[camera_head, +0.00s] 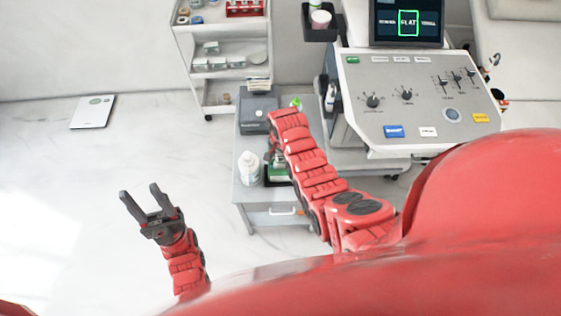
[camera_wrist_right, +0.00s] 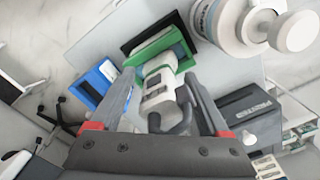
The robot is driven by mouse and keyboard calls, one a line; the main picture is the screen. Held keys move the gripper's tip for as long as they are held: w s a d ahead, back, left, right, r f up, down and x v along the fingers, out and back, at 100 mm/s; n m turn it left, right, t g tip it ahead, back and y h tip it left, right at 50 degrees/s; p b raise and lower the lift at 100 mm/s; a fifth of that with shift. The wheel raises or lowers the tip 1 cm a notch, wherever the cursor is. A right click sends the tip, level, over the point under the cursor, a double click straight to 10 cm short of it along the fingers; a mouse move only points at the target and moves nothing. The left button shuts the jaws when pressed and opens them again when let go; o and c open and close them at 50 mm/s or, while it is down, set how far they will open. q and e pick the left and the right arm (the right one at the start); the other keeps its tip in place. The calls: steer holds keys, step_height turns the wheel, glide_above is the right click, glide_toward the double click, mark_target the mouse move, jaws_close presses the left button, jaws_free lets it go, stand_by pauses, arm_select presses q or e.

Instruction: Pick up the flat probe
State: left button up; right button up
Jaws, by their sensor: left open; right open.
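A white and grey probe-like piece (camera_wrist_right: 158,98), likely the flat probe, shows in the right wrist view against a green and black holder (camera_wrist_right: 160,48). My right gripper (camera_wrist_right: 160,77) is open, with one finger on each side of this piece. I cannot tell whether the fingers touch it. In the head view, the green holder (camera_head: 279,172) shows on the small cabinet, partly hidden by my right arm, which covers the probe. My left gripper (camera_head: 139,191) is open and empty above the floor at the left.
A white pump bottle (camera_head: 250,168) stands beside the green holder on the grey cabinet (camera_head: 250,196). A dark printer box (camera_head: 256,112) sits behind. A blue holder (camera_wrist_right: 95,84) lies near the green one. The console (camera_head: 420,95), its screen reading "FLAT", stands right; a shelf cart (camera_head: 228,74) stands behind.

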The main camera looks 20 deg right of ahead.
steer(key=c, duration=1.2)
jaws_close()
steer(key=shift+r, duration=0.15)
